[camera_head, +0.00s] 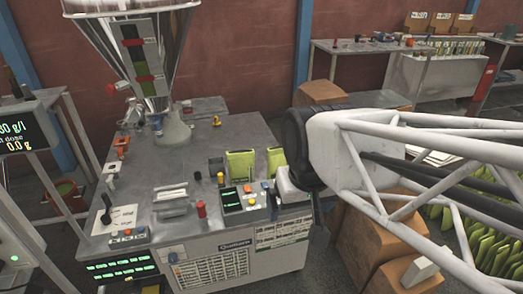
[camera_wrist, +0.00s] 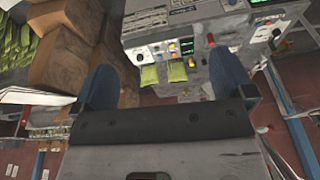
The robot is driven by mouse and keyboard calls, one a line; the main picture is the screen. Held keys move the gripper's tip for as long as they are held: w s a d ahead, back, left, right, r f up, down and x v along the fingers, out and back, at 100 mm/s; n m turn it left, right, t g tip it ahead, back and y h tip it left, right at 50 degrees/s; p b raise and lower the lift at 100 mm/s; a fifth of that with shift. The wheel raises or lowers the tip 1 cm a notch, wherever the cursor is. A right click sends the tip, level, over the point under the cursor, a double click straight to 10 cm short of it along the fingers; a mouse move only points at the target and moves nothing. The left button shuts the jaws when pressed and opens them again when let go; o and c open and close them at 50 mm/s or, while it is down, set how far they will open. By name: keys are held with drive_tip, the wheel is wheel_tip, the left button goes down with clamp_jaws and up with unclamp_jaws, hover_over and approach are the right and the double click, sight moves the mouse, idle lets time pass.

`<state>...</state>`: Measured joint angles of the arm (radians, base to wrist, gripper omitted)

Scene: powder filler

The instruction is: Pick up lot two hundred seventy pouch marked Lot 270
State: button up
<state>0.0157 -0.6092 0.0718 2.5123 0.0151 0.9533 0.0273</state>
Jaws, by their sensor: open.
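Two green pouches stand on the grey machine top in the head view: a left pouch (camera_head: 241,165) and a right pouch (camera_head: 276,160). They also show in the wrist view, a left one (camera_wrist: 150,75) and a right one (camera_wrist: 177,71), both beyond and between my fingertips. I cannot read a lot number on either, so I cannot tell which is Lot 270. My gripper (camera_wrist: 167,78) is open with nothing between its two blue-grey fingers. In the head view my arm's end is just right of the right pouch, and most of the gripper is hard to make out.
A control panel (camera_head: 243,198) with buttons and small displays lies in front of the pouches. A red-topped post (camera_head: 201,209) and a clear hopper (camera_head: 150,50) stand to the left. Cardboard boxes (camera_head: 355,240) are stacked right of the machine, with many green pouches (camera_head: 490,245) beyond.

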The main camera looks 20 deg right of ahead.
drive_tip(key=w+d+m+g+y, duration=0.1)
drive_tip(key=w+m+g+y, duration=0.35)
drive_tip(key=w, duration=1.85)
drive_tip(key=w+d+f+m+t+y, duration=0.1)
drive_tip(key=w+d+f+m+y, duration=0.25)
drive_tip(key=w, duration=0.65)
drive_tip(key=w+d+f+m+t+y, duration=0.15)
drive_tip(key=w+d+f+m, duration=0.3)
drive_tip(key=w, duration=0.65)
drive_tip(key=w+d+f+m+t+y, duration=0.2)
drive_tip(key=w+d+f+m+y, duration=0.1)
drive_tip(key=w+d+f, duration=0.55)
drive_tip(key=w+d+f+m+t+y, duration=0.25)
drive_tip(key=w+d+f, duration=0.35)
drive_tip(key=w+f, duration=0.4)
drive_tip(key=d+f+m+t, duration=0.1)
drive_tip(key=d+f+m, duration=0.1)
drive_tip(key=f, duration=0.5)
drive_tip(key=d+f+m+t+y, duration=0.1)
drive_tip(key=d+f+m, duration=0.1)
drive_tip(key=d+f, duration=0.3)
wheel_tip(320, 180, down, 3)
drive_tip(key=shift+s+f, duration=0.15)
drive_tip(key=shift+s, duration=0.2)
drive_tip(key=shift+t, duration=0.25)
